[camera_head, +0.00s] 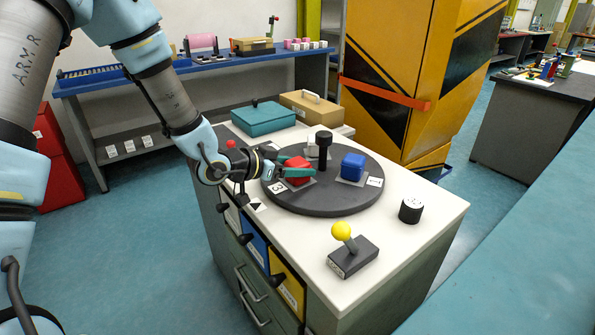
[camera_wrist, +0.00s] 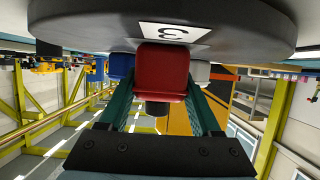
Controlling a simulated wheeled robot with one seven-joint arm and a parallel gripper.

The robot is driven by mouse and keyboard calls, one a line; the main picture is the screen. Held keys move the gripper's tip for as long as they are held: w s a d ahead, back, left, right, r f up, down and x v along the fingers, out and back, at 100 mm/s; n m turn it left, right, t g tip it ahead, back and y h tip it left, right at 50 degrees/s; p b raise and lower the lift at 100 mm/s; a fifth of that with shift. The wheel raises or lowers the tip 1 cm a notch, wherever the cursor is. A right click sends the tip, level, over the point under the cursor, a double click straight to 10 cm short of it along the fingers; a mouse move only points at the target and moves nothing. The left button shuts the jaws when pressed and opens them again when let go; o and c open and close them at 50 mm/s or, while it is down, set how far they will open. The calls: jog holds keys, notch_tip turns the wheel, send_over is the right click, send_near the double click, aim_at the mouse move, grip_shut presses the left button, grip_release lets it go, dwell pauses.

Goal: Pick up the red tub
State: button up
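The red tub (camera_head: 299,163) sits on a small grey plate near the left edge of the dark round turntable (camera_head: 335,205), by a label reading 3. My gripper (camera_head: 291,166) reaches in from the left, with one teal finger on each side of the tub. In the wrist view, which is upside down, the red tub (camera_wrist: 162,70) stands between the fingertips of my gripper (camera_wrist: 161,88). The fingers lie very close to its sides; whether they press on it cannot be told. The tub appears to rest on the turntable.
A blue tub (camera_head: 353,166) and a white tub (camera_head: 313,151) share the turntable with a black centre post (camera_head: 323,149). A yellow-knobbed lever (camera_head: 342,231) and a black cylinder (camera_head: 411,210) stand at the front right. A teal box (camera_head: 263,119) and a cardboard box (camera_head: 312,106) lie behind.

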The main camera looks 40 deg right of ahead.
jog(key=c, duration=0.9)
